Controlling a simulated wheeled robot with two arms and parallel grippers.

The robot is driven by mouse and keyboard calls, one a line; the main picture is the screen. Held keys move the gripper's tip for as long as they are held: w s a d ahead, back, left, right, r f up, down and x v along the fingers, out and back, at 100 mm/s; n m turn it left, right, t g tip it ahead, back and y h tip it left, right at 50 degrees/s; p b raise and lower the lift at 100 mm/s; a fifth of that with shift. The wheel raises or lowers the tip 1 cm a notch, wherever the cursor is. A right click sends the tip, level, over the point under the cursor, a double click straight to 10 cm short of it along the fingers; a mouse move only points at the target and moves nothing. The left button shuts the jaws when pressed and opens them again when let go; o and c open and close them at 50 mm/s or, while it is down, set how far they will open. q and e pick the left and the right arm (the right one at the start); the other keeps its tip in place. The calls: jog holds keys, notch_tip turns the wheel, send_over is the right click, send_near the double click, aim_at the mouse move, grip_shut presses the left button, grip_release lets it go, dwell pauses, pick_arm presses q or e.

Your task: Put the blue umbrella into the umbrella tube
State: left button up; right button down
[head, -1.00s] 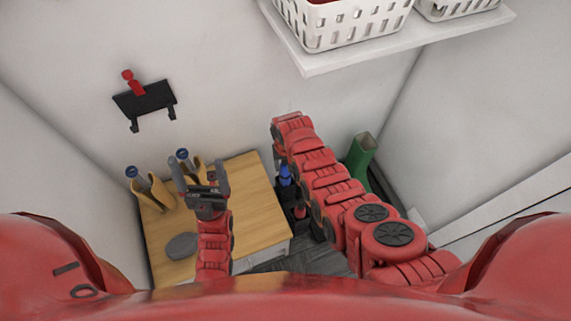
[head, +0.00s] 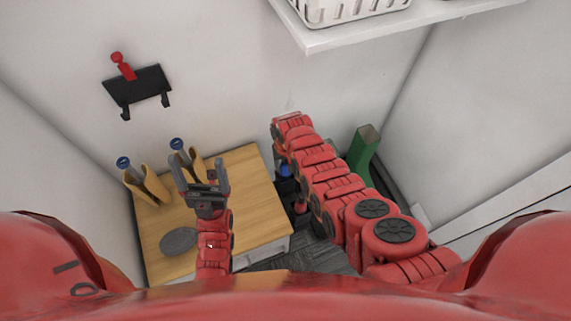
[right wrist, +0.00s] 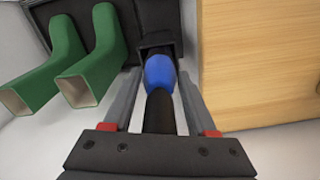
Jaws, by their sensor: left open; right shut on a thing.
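The blue umbrella (right wrist: 160,74) has a dark handle (right wrist: 160,112) and shows between the fingers of my right gripper (right wrist: 158,82) in the right wrist view. The gripper is shut on it. Its blue part is at the mouth of the black square umbrella tube (right wrist: 151,50); its lower end is hidden, so depth inside is unclear. In the head view a bit of the blue umbrella (head: 285,170) shows above the black tube (head: 287,190), partly behind my right arm. My left gripper (head: 203,183) is open and empty above the wooden top.
Green boots (right wrist: 98,50) stand beside the tube on a dark tray (right wrist: 65,12). The wooden top (head: 250,190) holds tan boots (head: 145,188) and a grey disc (head: 179,242). A black wall rack (head: 138,88) and a white shelf (head: 320,38) with baskets are above.

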jog(key=shift+w+f+b, duration=0.1)
jog(key=shift+f+b, duration=1)
jog(key=shift+f, duration=0.25)
jog(key=shift+c, duration=0.6)
grip_release()
jog(key=shift+r, duration=0.1)
